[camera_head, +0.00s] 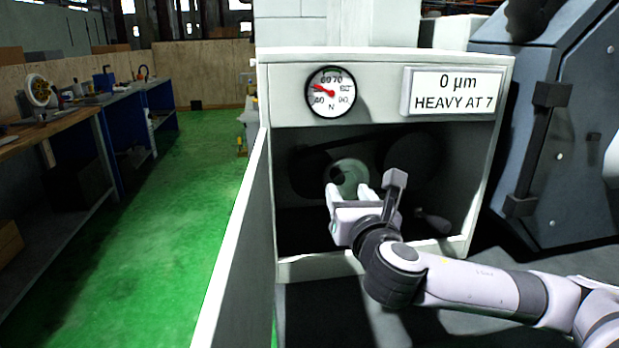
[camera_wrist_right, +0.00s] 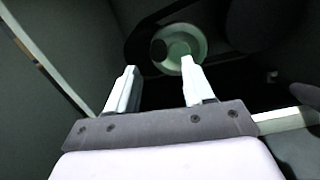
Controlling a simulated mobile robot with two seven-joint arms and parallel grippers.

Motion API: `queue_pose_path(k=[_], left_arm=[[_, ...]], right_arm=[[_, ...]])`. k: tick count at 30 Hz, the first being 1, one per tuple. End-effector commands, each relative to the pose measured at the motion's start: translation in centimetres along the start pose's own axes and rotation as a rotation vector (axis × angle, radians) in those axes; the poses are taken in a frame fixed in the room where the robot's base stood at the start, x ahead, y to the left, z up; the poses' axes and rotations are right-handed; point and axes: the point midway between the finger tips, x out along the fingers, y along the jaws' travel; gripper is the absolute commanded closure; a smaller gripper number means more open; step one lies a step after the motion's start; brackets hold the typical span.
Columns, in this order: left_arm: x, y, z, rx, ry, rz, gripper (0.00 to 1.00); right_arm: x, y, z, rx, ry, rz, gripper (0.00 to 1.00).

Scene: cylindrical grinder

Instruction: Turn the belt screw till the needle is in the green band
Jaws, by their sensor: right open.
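The round dial gauge (camera_head: 331,92) sits at the upper left of the machine's front panel. I cannot clearly identify the belt screw. My left gripper is not in view.
A sign (camera_head: 452,92) reads "0 µm HEAVY AT 7". A rounded grey shape (camera_head: 432,222) lies low in the recess, right of my gripper. A pale open door panel (camera_head: 236,240) bounds the left side. Workbenches (camera_head: 95,120) stand farther left, beyond clear green floor.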

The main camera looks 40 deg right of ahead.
Motion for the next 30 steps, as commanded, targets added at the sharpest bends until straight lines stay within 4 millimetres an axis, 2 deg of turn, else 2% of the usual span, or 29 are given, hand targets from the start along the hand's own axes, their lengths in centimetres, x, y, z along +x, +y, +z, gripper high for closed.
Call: queue_pose_path(k=[4,7,15,21,30], left_arm=[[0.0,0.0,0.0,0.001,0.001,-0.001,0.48],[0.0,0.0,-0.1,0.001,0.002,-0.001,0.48],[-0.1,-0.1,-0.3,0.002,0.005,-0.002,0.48],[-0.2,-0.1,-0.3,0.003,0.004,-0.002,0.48],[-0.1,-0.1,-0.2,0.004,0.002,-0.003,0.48]], right_arm=[[-0.1,-0.5,0.2,-0.028,0.009,-0.009,0.48],[0.7,-0.5,0.2,-0.029,0.009,-0.010,0.48],[4.3,-0.5,0.2,-0.026,0.008,-0.010,0.48],[6.2,-0.5,0.2,-0.026,0.008,-0.009,0.48],[6.9,-0.5,0.1,-0.027,0.008,-0.007,0.48]])
